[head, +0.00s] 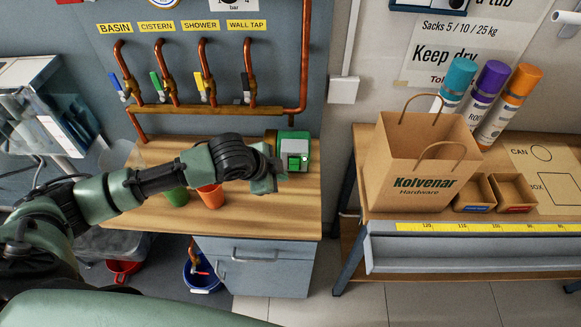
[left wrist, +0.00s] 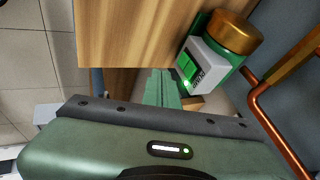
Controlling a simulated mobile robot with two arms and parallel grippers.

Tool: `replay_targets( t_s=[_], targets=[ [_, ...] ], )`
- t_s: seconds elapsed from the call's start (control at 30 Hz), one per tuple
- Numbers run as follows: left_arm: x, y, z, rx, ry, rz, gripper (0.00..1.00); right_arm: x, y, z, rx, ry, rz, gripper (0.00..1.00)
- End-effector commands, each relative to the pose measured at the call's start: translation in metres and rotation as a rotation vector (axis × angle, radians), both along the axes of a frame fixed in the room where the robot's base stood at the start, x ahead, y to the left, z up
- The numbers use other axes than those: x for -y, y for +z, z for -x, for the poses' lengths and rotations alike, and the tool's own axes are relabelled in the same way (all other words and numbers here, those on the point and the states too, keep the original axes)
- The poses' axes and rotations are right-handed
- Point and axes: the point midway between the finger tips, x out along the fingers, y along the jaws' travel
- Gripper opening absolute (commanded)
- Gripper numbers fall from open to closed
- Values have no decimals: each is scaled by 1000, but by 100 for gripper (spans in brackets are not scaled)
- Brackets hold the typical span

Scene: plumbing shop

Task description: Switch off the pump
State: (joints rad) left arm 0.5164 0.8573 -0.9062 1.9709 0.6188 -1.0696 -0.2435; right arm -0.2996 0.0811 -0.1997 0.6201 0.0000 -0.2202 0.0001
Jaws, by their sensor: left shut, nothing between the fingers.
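The pump (head: 297,140) stands at the back right of the wooden bench, with a light box on its front that carries a green switch (head: 297,162). In the left wrist view the pump (left wrist: 233,53) has a green body and a brass-coloured cap. Its switch (left wrist: 191,67) is green, with a small green light glowing near it. My left gripper (head: 272,184) is shut and empty, just in front and to the left of the pump. In the left wrist view its closed fingers (left wrist: 160,74) are beside the switch box; I cannot tell whether they touch. My right gripper is not in view.
A green cup (head: 176,198) and an orange cup (head: 211,196) stand on the bench (head: 285,218) under my left arm. Copper pipes with coloured valves (head: 207,108) line the wall behind. A paper bag (head: 420,165) stands on the right table.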

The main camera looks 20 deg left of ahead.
Motion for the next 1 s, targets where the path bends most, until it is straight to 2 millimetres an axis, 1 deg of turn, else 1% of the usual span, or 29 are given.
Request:
replay_targets(
  t_s=[0.03,0.3,0.4,0.6,0.77,1.0],
  targets=[
    [3,-8,-6,-2,1,2,0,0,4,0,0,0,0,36],
    [15,-52,-34,-2,1,-1,0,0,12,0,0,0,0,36],
    [10,-53,-49,2,2,-1,0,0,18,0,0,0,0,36],
    [5,-58,-66,1,-1,-1,0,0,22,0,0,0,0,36],
    [3,-59,-71,1,0,-2,0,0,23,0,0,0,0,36],
    [3,-59,-72,1,0,-1,0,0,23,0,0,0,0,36]
  ],
)
